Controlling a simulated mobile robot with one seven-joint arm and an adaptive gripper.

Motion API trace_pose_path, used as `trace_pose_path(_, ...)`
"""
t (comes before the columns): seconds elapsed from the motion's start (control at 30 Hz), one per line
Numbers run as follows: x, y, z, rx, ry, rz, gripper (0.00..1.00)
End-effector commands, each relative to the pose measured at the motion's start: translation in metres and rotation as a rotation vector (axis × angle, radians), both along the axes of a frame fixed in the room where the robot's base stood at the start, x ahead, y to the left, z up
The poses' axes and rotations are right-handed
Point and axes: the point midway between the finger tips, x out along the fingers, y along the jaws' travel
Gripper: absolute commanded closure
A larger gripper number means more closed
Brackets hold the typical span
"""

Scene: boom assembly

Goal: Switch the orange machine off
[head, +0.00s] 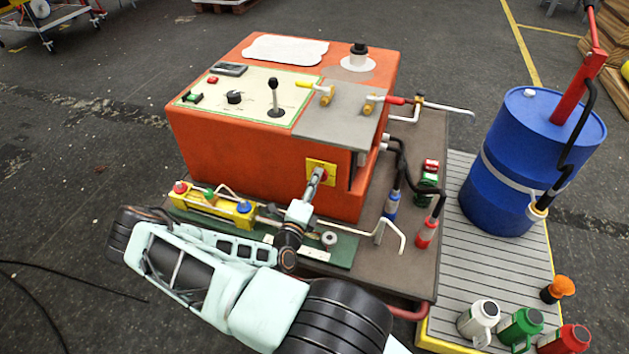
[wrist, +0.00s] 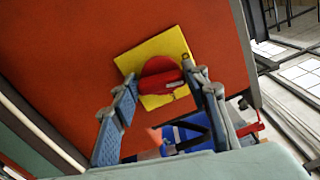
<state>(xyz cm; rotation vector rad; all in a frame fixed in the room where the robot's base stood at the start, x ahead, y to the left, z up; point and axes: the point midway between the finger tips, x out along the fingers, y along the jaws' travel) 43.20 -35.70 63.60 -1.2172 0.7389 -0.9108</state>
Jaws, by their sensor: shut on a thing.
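The orange machine (head: 260,150) stands on a dark cart, with a control panel on its top. A yellow plate (head: 313,164) with a red rotary switch sits low on its front face. In the wrist view the red switch (wrist: 160,74) has a raised grip bar lying nearly level across its round base, on the yellow plate (wrist: 129,62). My gripper (head: 319,173) reaches up to the switch from the front. In the wrist view my gripper (wrist: 162,82) has a finger on each side of the switch and is shut on it. The fingers partly hide the plate's edges.
A yellow cylinder assembly (head: 215,203) lies left of my gripper, and a bent white lever (head: 390,232) lies right. Hoses hang at the machine's right side. A blue barrel (head: 500,165) and several jugs stand on a grated platform at right. The floor at left is mostly clear.

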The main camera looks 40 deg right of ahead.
Motion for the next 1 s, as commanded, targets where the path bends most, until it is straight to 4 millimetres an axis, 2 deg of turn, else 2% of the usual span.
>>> trace_pose_path(0.4,-0.0026,0.0,-0.0025,-0.086,0.177,-0.004,0.83)
trace_pose_path(0.97,-0.0035,-0.0004,-0.0029,-0.1,0.204,-0.005,0.83)
trace_pose_path(1.0,-0.0035,-0.0004,-0.0029,-0.1,0.204,-0.006,0.56)
